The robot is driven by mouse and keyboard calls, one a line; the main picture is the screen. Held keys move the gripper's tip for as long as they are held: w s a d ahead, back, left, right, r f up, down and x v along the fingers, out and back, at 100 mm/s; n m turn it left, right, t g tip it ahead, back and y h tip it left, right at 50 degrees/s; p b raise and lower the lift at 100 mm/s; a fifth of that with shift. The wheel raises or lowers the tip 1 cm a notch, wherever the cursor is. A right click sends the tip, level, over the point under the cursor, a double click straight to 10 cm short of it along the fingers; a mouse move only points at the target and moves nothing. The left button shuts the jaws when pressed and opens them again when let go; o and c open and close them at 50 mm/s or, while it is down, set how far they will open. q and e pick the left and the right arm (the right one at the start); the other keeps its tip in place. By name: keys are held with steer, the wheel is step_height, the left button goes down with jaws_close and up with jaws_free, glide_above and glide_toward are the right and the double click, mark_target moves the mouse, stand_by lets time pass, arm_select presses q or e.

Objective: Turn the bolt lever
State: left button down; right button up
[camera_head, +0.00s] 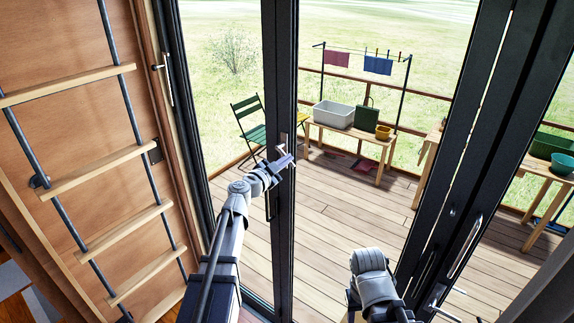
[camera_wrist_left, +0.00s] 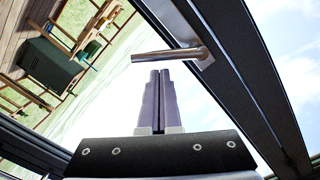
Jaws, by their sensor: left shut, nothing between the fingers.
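The bolt lever (camera_wrist_left: 165,55) is a metallic bar on a small plate on the dark door frame. In the left wrist view it lies across, just beyond my fingertips. In the head view the lever is small and partly hidden by my left gripper (camera_head: 287,162), which is at the dark door post (camera_head: 283,70). My left gripper also shows in the left wrist view (camera_wrist_left: 160,73), its two fingers together and empty. I cannot tell if the fingertips touch the lever. My right gripper is not in view; only part of my right arm shows at the bottom.
A ladder (camera_head: 94,180) stands against the wooden wall at left. Another dark door panel (camera_head: 462,150) with handles stands at right. Beyond the opening is a wooden deck (camera_head: 330,215) with a bench (camera_head: 350,138), a white tub (camera_head: 333,114), a green chair (camera_head: 248,125) and a clothes rack.

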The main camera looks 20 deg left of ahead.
arm_select(q)
steer(key=shift+w+a+f+m+b, duration=0.1)
steer(key=shift+a+f+m+b, duration=0.1)
steer(key=shift+f+m+b, duration=0.45)
stand_by(0.5)
steer(key=shift+w+a+f+m+b, duration=0.25)
steer(key=shift+a+f+m+b, duration=0.2)
steer(key=shift+a+f+b, duration=0.2)
steer(key=shift+w+a+f+m+b, duration=0.2)
steer(key=shift+a+f+m+b, duration=0.2)
steer(key=shift+a+f+b, duration=0.25)
steer(key=shift+w+a, duration=0.1)
steer(key=shift+a, duration=0.05)
stand_by(0.3)
